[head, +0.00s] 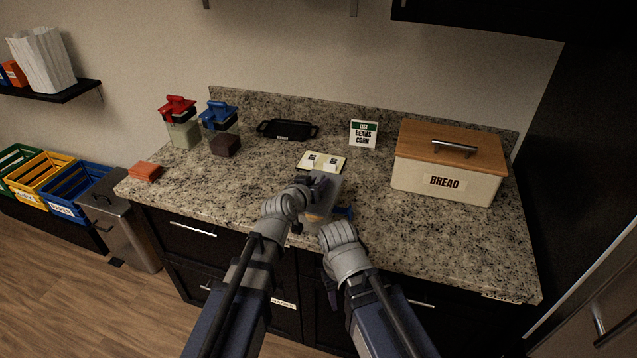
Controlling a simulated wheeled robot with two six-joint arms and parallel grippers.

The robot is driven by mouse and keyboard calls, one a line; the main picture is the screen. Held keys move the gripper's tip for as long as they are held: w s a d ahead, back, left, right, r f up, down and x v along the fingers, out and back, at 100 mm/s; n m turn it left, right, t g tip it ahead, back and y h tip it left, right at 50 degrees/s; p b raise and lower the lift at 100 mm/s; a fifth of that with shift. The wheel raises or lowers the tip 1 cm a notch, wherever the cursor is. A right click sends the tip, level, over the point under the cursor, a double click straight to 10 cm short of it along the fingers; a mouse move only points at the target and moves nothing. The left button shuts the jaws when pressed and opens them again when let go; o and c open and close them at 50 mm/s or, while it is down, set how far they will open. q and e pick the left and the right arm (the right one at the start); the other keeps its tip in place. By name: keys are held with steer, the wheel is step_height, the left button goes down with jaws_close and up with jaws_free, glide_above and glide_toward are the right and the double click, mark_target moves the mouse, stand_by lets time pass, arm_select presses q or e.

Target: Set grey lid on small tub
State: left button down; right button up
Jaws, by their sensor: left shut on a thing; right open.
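A pale, see-through small tub (319,213) stands near the front edge of the counter, with something orange low in it. My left gripper (316,184) is over the tub and shut on what looks like the grey lid (331,184), mostly hidden by the gripper. I cannot tell whether the lid touches the tub's rim. A small blue part (345,212) shows at the tub's right side. My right gripper (338,226) is open, low beside the tub's front right; its fingers are largely hidden.
Behind are an open book (321,162), a list card (363,134) and a black tray (287,131). A bread box (446,180) stands right. Red-lidded (183,134) and blue-lidded (219,122) containers, a dark block (225,145) and an orange block (145,171) are left. The counter's front right is clear.

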arm_select(q)
steer(key=shift+f+b, duration=0.3)
steer(key=shift+f, duration=0.2)
arm_select(e)
steer(key=shift+f, duration=0.55)
arm_select(q)
steer(key=c, duration=0.6)
jaws_free()
arm_select(e)
steer(key=shift+r, duration=0.1)
